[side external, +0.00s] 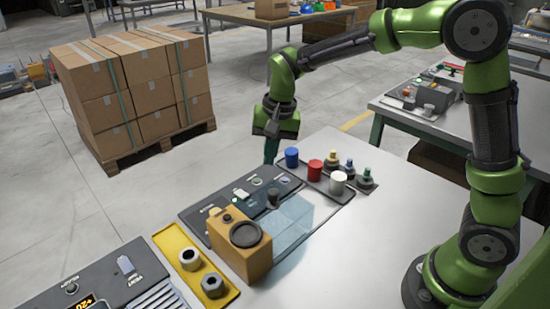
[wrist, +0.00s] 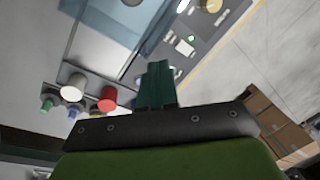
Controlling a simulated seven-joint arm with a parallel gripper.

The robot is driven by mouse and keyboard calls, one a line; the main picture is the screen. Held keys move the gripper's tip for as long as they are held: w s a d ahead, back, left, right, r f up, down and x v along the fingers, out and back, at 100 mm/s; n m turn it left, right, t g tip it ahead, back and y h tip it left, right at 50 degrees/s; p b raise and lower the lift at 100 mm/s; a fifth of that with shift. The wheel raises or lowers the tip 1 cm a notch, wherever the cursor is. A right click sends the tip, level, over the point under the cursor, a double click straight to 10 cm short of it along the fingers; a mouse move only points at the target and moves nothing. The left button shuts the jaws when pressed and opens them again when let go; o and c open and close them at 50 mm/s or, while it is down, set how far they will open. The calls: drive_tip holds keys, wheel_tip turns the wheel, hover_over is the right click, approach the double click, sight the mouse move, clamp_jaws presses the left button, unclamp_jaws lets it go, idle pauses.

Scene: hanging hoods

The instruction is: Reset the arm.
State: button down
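The gripper touches nothing that I can see. Below it are the panel (side external: 222,202) and a clear, bluish hood (side external: 292,222), which also shows in the wrist view (wrist: 115,22).
A yellow box (side external: 240,245) with a dark round top stands beside the hood. A yellow tray (side external: 180,245) holds two metal nuts. Stacked cartons (side external: 130,85) stand behind.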

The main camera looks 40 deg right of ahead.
drive_tip(key=s+d+r+n+t, duration=0.2)
drive_tip(key=s+r+t, duration=0.1)
drive_tip(key=s, duration=0.6)
drive_tip(key=s+d+r+n+t, duration=0.2)
drive_tip(key=s+r, duration=0.3)
drive_tip(key=s, duration=0.5)
drive_tip(key=shift+s+r+n+t+y, duration=0.2)
drive_tip(key=shift+r+n+t+y, duration=0.1)
drive_tip(key=shift+r+t, duration=0.1)
